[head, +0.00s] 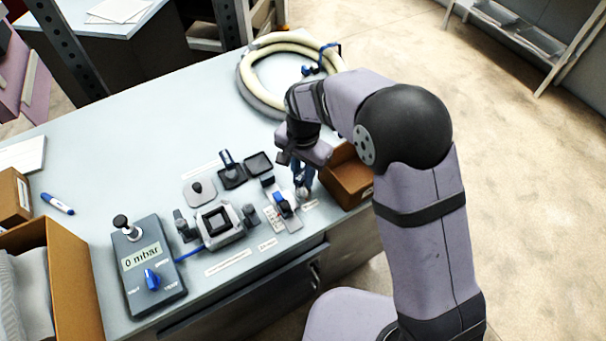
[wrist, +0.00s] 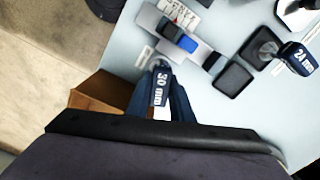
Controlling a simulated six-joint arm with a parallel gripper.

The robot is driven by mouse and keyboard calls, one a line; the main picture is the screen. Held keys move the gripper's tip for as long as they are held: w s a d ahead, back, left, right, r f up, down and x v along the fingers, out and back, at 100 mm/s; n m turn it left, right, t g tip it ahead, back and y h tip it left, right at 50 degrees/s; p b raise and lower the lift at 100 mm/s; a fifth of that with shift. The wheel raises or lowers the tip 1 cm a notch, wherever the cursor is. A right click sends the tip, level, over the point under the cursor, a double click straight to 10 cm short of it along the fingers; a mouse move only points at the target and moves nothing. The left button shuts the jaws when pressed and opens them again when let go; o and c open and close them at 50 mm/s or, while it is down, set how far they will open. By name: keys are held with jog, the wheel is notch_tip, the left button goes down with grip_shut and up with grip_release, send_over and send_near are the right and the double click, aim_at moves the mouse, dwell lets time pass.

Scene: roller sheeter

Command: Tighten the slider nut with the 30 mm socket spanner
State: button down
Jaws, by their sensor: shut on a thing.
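My gripper (head: 303,176) is shut on the dark blue 30 mm socket spanner (wrist: 161,86), whose white "30 mm" label faces the wrist camera. The spanner stands roughly upright in the jaws. Its lower end is over the bench beside the slider plate (head: 295,222), close to the front edge. A blue block (head: 283,206) sits on that plate, and it also shows in the wrist view (wrist: 186,43). A rounded grey part (head: 303,193) shows just under the jaws. I cannot tell whether it is the socket or the nut, nor whether the spanner is seated.
A brown open box (head: 346,180) stands close right of my gripper. A 24 mm tool (wrist: 299,59) stands in a dark holder. A square clamp fixture (head: 218,225) and a pressure unit reading 0 mbar (head: 148,262) are left. A coiled hose (head: 250,88) lies behind.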

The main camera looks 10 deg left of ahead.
jog(key=shift+r+p, duration=0.7)
jog(key=shift+r, duration=0.35)
jog(key=shift+r, duration=0.1)
jog(key=shift+r+p, duration=2.05)
jog(key=shift+r, duration=0.4)
jog(key=shift+w, duration=0.1)
